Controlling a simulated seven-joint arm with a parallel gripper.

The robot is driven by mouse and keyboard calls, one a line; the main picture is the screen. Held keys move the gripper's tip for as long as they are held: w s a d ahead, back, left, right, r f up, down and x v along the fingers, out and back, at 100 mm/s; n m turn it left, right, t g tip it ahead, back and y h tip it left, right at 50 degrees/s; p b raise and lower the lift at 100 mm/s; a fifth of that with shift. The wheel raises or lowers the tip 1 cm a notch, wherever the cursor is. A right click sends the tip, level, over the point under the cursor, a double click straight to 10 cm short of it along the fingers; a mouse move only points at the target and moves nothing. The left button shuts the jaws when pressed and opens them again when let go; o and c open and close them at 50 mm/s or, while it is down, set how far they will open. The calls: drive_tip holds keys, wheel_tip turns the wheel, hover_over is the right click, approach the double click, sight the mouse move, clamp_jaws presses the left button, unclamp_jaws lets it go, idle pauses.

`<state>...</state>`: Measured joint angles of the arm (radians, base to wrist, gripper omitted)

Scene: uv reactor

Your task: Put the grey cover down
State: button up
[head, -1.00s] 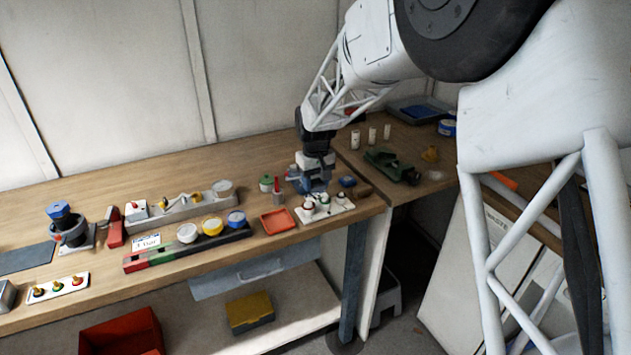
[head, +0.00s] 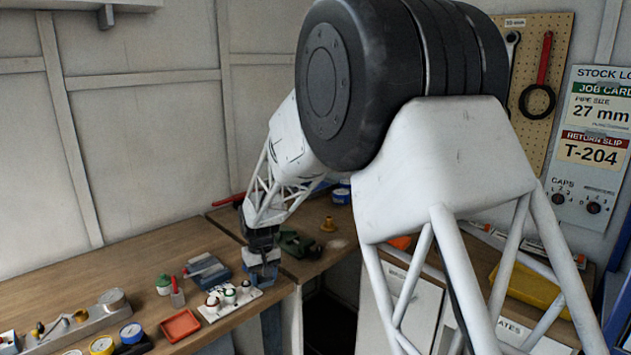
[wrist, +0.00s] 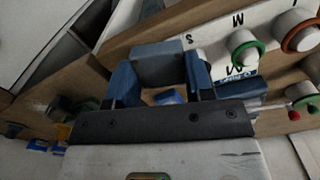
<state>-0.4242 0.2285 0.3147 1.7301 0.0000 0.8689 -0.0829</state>
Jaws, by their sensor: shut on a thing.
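My gripper (head: 264,272) hangs over the corner of the wooden bench, beside the right end of a white rack (head: 212,317). In the wrist view, its two blue fingers are closed on a plain grey block-like piece (wrist: 158,62), which seems to be the grey cover. The piece lies between the fingertips. In the head view the gripper mostly hides it, and I cannot tell whether it touches anything below. The white rack also shows in the wrist view (wrist: 215,40), with letters and ringed white caps.
A blue-grey box (head: 207,270), a green-lidded jar (head: 164,285) and an orange tray (head: 181,326) stand left of the gripper. A green vise-like tool (head: 296,244) and a brass fitting (head: 328,224) stand behind. Bare bench top (head: 110,270) lies at the left.

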drive_tip(key=w+d+f+m, duration=0.2)
drive_tip(key=d+f+m, duration=0.1)
drive_tip(key=d+f, duration=1.3)
drive_tip(key=w+d+f+m, duration=0.2)
drive_tip(key=d+f, duration=1.5)
drive_tip(key=f, duration=0.6)
drive_tip(key=shift+f+m, duration=0.3)
drive_tip(key=shift+m, duration=0.1)
drive_tip(key=shift+w+d+r, duration=0.1)
drive_tip(key=shift+w+r, duration=0.05)
drive_tip(key=s+d+r+m, duration=0.2)
drive_tip(key=d+r+m, duration=0.1)
drive_tip(key=d+r, duration=0.7)
drive_tip(key=s+d+r+m, duration=0.2)
drive_tip(key=d+r, duration=0.8)
drive_tip(key=r, duration=0.6)
drive_tip(key=s+d+r+m, duration=0.3)
drive_tip(key=d+r, duration=0.7)
drive_tip(key=r, duration=0.4)
drive_tip(key=shift+m, duration=0.5)
drive_tip(key=w+d, duration=0.2)
drive_tip(key=w, duration=0.3)
drive_tip(key=w+d+f, duration=0.1)
drive_tip(key=w+d, duration=0.1)
drive_tip(key=w, duration=0.3)
drive_tip(key=w+d, duration=0.2)
drive_tip(key=w, duration=0.3)
drive_tip(key=shift+f, duration=0.25)
